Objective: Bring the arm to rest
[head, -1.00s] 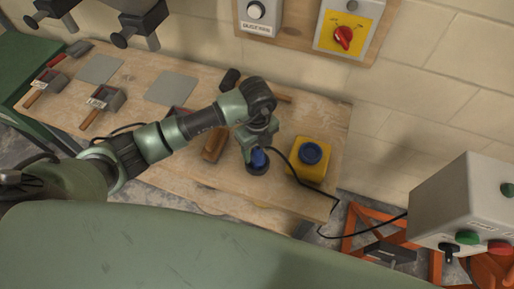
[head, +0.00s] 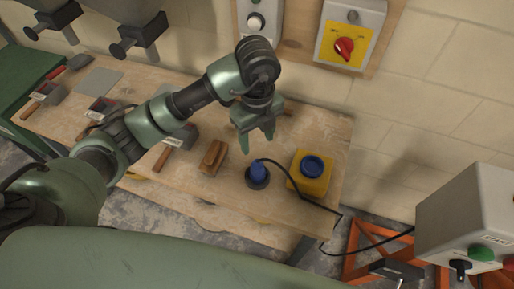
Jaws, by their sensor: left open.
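My left arm comes in from the left over the wooden bench (head: 225,215). My left gripper (head: 257,146) points down with its two green fingers apart and nothing between them. It hangs above the bench, just behind a dark round-based item with a blue top (head: 258,174), and appears apart from it. A black cable lies beside that item. My right gripper is not in view.
A wooden-handled float (head: 213,157) and several trowel-like tools lie left. A control box with a red knob (head: 344,46) is on the wall; a grey button box (head: 468,215) stands right.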

